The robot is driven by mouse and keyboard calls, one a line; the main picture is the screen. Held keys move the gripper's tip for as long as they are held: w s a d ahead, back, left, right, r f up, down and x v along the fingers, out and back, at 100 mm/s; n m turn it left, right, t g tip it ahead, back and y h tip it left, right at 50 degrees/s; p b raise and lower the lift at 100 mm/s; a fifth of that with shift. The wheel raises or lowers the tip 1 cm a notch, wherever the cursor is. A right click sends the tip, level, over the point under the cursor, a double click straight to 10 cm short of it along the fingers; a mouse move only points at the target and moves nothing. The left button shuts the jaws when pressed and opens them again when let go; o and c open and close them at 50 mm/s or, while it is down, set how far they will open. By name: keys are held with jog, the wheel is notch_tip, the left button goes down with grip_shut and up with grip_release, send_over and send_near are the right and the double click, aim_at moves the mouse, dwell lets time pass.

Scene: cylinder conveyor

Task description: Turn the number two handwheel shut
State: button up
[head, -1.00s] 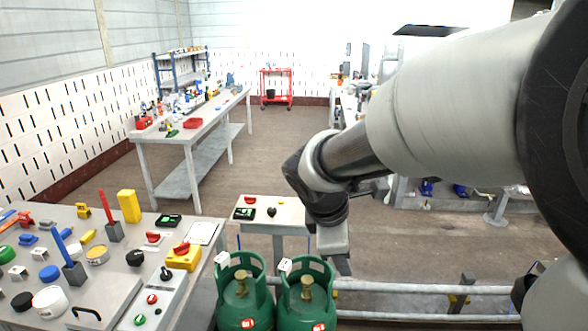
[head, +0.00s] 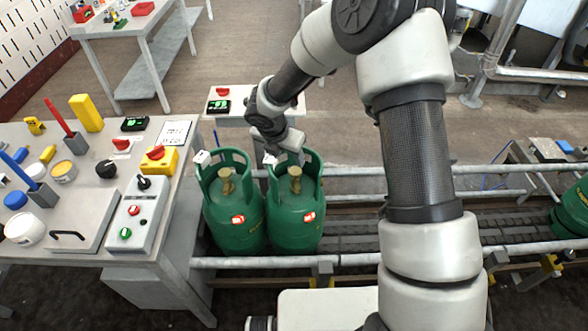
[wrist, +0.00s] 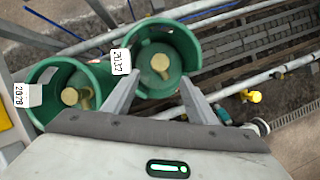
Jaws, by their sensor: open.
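Two green gas cylinders stand side by side on the conveyor, the left one (head: 233,222) and the right one (head: 296,222). Each has a collar around a brass valve: the left valve (head: 226,182) and the right valve (head: 295,180). White tags hang on the collars; I cannot tell which handwheel is number two. My gripper (head: 286,153) is at the back of the right cylinder's collar. In the wrist view my open gripper (wrist: 159,78) points at the right valve (wrist: 160,65), which shows between and just beyond the fingertips, apparently untouched. The left valve (wrist: 78,97) lies outside the jaws.
Metal guard rails (head: 400,260) run along the roller conveyor (head: 350,241), free to the right of the cylinders. Another green cylinder (head: 572,210) is at the far right. A cluttered bench (head: 90,200) with a control box (head: 137,215) stands on the left.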

aim_at(295, 171)
jog(key=x, duration=1)
jog(key=shift+b, duration=0.4)
jog(key=c, duration=1.1)
